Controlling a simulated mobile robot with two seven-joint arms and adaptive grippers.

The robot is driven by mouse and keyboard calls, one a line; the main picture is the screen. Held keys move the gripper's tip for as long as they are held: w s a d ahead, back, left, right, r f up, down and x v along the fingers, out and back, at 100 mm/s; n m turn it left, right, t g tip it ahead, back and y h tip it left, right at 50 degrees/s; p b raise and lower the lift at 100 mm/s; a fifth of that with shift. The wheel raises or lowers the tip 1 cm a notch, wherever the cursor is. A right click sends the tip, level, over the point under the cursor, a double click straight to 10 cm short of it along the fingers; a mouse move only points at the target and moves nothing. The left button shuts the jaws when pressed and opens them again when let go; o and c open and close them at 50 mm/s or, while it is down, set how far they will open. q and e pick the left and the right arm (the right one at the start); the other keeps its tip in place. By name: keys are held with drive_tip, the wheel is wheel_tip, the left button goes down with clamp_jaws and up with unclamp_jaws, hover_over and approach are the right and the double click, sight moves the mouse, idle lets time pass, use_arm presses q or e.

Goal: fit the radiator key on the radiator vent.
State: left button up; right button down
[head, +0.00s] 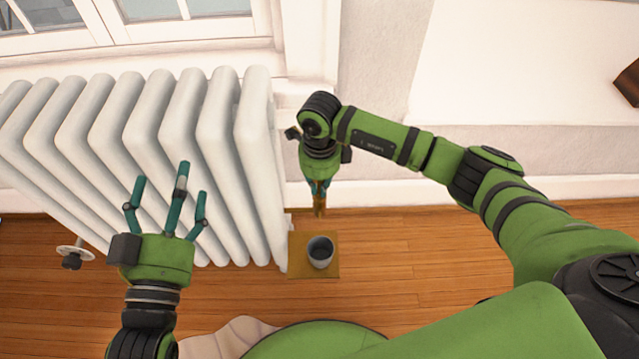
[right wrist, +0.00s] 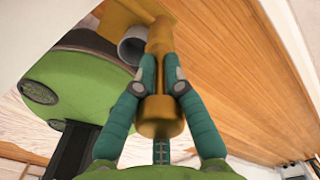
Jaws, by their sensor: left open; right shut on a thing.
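The brass radiator key (right wrist: 160,115) is between the teal fingers of my right gripper (right wrist: 163,75), which is shut on it. In the head view my right gripper (head: 318,186) points down just right of the radiator's end, with the key's brass tip (head: 319,208) below its fingers. The white radiator (head: 215,130) stands under the window. I cannot make out the vent in either view; the key appears apart from the radiator. My left gripper (head: 172,190) is open and empty, fingers up, in front of the radiator.
A grey cup (head: 320,252) stands on a tan mat (head: 298,268) at the radiator's right end, below the key. The wooden floor (head: 400,250) to the right is clear.

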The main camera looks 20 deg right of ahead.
idle(0.3)
drive_tip(key=c, duration=1.2)
unclamp_jaws()
wheel_tip(320, 180, up, 12)
